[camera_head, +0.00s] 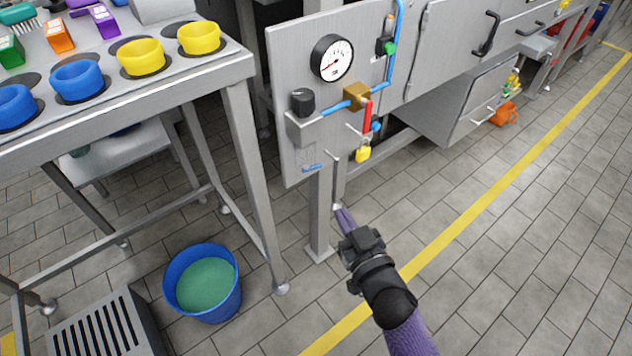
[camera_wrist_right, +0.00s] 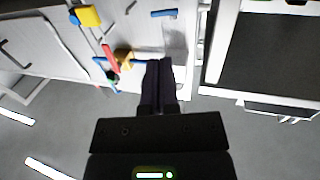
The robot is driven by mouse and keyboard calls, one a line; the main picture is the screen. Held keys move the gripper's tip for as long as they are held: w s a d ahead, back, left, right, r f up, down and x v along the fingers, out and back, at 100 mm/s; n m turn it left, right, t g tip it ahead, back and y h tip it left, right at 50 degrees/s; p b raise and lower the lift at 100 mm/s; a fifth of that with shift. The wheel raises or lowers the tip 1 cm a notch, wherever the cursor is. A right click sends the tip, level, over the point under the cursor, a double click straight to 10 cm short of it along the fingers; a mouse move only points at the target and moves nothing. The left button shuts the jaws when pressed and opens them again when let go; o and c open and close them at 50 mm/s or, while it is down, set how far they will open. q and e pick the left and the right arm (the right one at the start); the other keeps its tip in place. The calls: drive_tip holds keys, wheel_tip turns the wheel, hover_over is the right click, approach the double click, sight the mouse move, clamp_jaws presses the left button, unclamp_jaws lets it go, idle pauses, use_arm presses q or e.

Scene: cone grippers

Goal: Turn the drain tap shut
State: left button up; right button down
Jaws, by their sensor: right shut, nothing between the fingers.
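A brass valve (camera_head: 357,96) sits on a blue pipe on the grey panel, and a red lever (camera_head: 367,114) hangs down from it; I take this for the drain tap. A yellow padlock-like piece (camera_head: 363,154) hangs below the lever. In the wrist view the brass valve (camera_wrist_right: 123,57) and red lever (camera_wrist_right: 111,58) lie left of the fingers. My right gripper (camera_head: 343,216) is shut and empty, below the panel in the head view and apart from the lever. It also shows in the wrist view (camera_wrist_right: 158,66). My left gripper is out of view.
A gauge (camera_head: 331,58) and a black knob (camera_head: 302,101) are on the panel (camera_head: 287,60). A blue bucket (camera_head: 229,302) of green liquid stands below. A steel table (camera_head: 235,67) with colored cups is at left. Open tiled floor lies at right.

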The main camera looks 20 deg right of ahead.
use_arm(q)
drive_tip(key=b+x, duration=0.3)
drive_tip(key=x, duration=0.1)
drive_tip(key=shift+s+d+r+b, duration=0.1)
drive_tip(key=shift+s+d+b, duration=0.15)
drive_tip(key=shift+b, duration=0.1)
use_arm(e)
drive_tip(key=w+a, duration=0.1)
drive_tip(key=w, duration=0.9)
drive_tip(key=shift+w, duration=0.35)
use_arm(q)
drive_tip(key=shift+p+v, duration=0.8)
drive_tip(key=shift+p, duration=0.15)
use_arm(e)
drive_tip(key=n+y, duration=0.2)
drive_tip(key=y, duration=0.1)
drive_tip(key=w+n+g+y, duration=0.1)
drive_tip(key=y, duration=0.1)
drive_tip(key=shift+w+d+r, duration=0.1)
drive_tip(key=shift+d+r, duration=0.15)
drive_tip(key=shift+d, duration=0.1)
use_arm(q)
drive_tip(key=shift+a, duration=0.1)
